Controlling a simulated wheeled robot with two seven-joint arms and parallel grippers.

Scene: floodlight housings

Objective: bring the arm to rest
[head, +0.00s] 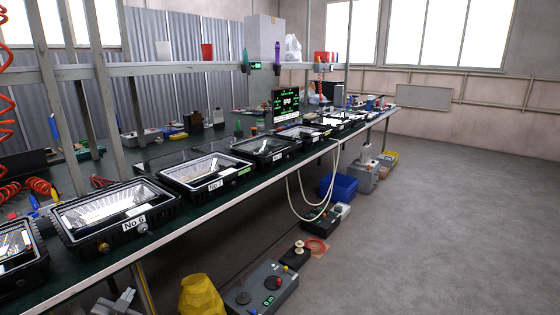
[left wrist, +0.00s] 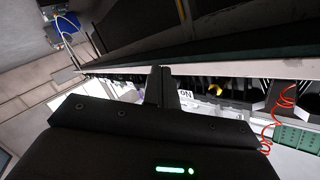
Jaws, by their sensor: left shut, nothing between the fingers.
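My left gripper (left wrist: 162,86) shows in the left wrist view with its two dark fingers together and nothing between them. Past the fingers are the bench edge and part of a white label. In the head view, a grey jointed part low at the left, below the bench edge, may be this gripper, but its fingers are not clear there. It looks apart from the floodlight housings. The nearest labelled housing, No 6 (head: 108,212), lies on the bench. My right gripper is in neither view.
A long bench (head: 160,237) carries several black floodlight housings in a row, with a monitor (head: 286,103) behind. A yellow bag (head: 201,296), a grey control box (head: 262,288) and a blue bin (head: 339,186) stand on the floor by the bench. The grey floor at right is clear.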

